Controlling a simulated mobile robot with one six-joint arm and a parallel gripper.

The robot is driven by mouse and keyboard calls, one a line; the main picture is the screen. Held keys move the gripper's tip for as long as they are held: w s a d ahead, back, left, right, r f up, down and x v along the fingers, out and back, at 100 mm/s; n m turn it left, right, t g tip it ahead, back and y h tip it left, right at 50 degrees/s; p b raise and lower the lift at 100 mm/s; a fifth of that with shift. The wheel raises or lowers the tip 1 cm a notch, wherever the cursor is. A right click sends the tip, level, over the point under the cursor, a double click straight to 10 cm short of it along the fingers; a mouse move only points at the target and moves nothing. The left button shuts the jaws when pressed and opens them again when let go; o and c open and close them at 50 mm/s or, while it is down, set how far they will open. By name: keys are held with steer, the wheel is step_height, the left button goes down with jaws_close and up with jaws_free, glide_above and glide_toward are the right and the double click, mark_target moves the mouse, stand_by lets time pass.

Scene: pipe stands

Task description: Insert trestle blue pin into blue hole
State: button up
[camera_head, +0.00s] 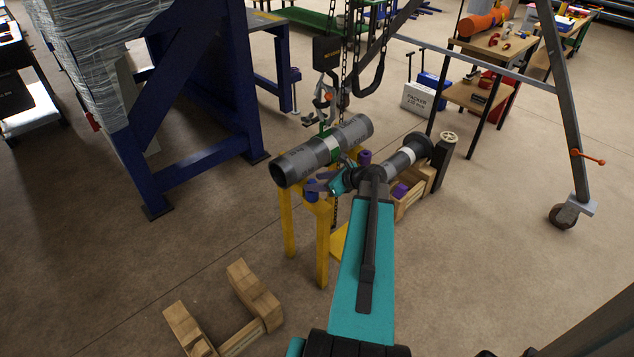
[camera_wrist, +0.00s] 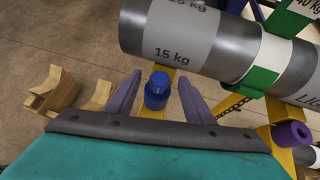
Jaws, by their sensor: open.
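The blue pin (camera_wrist: 157,92) stands on top of the yellow trestle (camera_head: 322,245), beside the grey pipe; it also shows in the head view (camera_head: 311,190). My gripper (camera_wrist: 160,78) is open, with its two purple fingers on either side of the pin and a visible gap to each. In the head view my gripper (camera_head: 320,181) is at the trestle's near end. The pin's lower end and any blue hole are hidden, so I cannot tell how deep it sits. A purple cylinder (camera_wrist: 290,134) is on the trestle to the right.
A grey pipe (camera_head: 310,158) marked 15 kg lies across the trestle, close ahead of my fingers, with a green band and chain from a hoist (camera_head: 328,54). Wooden blocks (camera_head: 250,288) lie on the floor at front left. A blue steel frame (camera_head: 241,85) stands left.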

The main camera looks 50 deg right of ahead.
steer(key=p+v, duration=0.2)
steer(key=v, duration=0.3)
steer(key=shift+w, duration=0.1)
stand_by(0.3)
stand_by(0.4)
steer(key=v, duration=1.4)
steer(key=shift+w+a, duration=0.1)
steer(key=shift+w, duration=0.05)
